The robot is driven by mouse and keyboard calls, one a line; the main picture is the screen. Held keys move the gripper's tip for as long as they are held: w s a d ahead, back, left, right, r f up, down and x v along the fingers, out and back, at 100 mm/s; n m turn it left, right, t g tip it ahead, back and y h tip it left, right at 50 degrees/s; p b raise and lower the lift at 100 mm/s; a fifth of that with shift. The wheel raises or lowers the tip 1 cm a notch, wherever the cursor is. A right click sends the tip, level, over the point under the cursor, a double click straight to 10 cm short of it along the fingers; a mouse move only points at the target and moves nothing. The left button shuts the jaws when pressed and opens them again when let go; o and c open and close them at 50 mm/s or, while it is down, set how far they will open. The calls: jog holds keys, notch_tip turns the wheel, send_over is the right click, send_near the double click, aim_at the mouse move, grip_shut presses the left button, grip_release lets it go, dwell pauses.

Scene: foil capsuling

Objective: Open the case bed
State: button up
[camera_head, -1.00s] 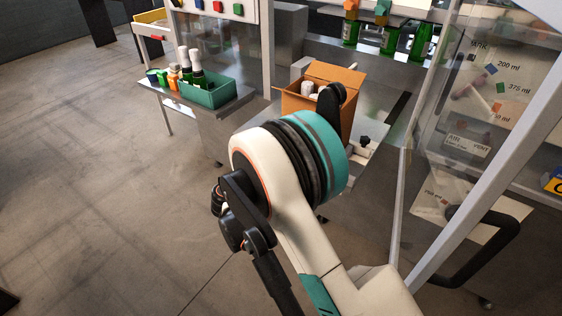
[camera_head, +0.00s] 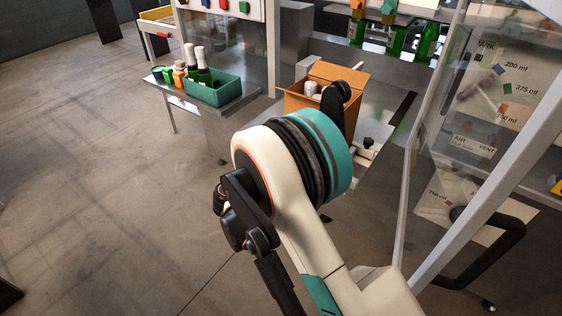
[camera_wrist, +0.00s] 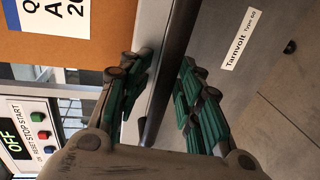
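The case bed appears to be the grey metal surface (camera_head: 378,112) under and beside an open cardboard case (camera_head: 338,73) in the head view. In the wrist view a dark rounded bar (camera_wrist: 168,75) runs along the edge of a metal panel (camera_wrist: 255,75) labelled "Tarnvolt". My gripper (camera_wrist: 160,88) has its green-padded fingers apart, one on each side of the bar. I see gaps between the pads and the bar; contact is not clear. In the head view my arm hides the gripper and part of the bed's front.
A green bin (camera_head: 213,92) with bottles stands on a side shelf at left. A clear panel with a black handle (camera_head: 485,250) stands close at right. A control box (camera_wrist: 30,130) reading "OFF" is at the wrist view's left. The floor at left is clear.

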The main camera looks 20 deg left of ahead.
jog(key=v, duration=1.1)
jog(key=shift+s, duration=0.2)
